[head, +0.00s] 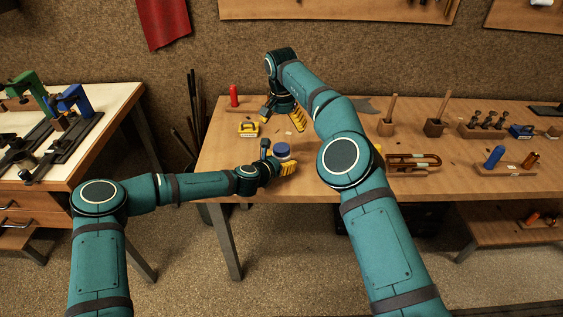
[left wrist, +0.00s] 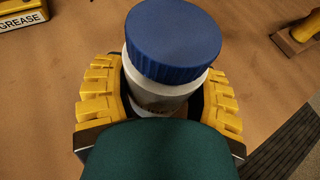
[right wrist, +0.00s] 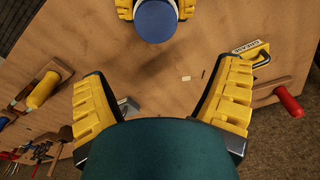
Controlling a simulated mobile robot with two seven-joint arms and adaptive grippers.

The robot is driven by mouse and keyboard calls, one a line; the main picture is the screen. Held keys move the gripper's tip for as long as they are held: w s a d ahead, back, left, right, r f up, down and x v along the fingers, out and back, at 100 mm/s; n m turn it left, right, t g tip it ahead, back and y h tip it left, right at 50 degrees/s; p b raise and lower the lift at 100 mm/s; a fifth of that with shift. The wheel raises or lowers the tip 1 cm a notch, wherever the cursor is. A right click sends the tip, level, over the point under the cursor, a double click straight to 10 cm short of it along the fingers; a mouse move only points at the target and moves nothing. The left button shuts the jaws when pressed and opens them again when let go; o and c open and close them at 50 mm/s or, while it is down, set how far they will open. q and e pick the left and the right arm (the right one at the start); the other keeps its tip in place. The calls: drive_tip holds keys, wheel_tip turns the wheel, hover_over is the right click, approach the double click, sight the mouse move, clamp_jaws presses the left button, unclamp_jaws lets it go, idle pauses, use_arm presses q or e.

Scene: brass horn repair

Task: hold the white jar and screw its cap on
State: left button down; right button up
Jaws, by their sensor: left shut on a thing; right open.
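The white jar (left wrist: 160,100) stands upright in the left wrist view, with the blue cap (left wrist: 172,40) sitting on its top. I cannot tell how far the cap is threaded. My left gripper (left wrist: 158,88) is shut on the jar, one yellow finger on each side, below the cap. In the head view the blue cap (head: 282,149) shows near the table's front left, at my left gripper (head: 279,166). My right gripper (head: 283,117) is open and empty above the table, farther back than the jar. In the right wrist view the cap (right wrist: 156,20) is at the top edge, beyond my open right fingers (right wrist: 163,82).
A yellow grease box (head: 248,129) and a red-handled tool (head: 234,95) are left of my right gripper. Wooden tool blocks (head: 386,127), a clamp-like wooden piece (head: 413,162) and a blue bottle (head: 494,157) are to the right. Bare wood lies around the jar.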

sight(282, 147)
drive_tip(key=shift+s+a+g, duration=0.2)
drive_tip(key=shift+s+g, duration=0.1)
drive_tip(key=shift+s, duration=0.2)
drive_tip(key=shift+s+a+g, duration=0.15)
drive_tip(key=shift+s+g, duration=0.15)
drive_tip(key=shift+s, duration=0.15)
drive_tip(key=shift+f, duration=4.05)
drive_tip(key=c, duration=1.4)
drive_tip(key=m, duration=1)
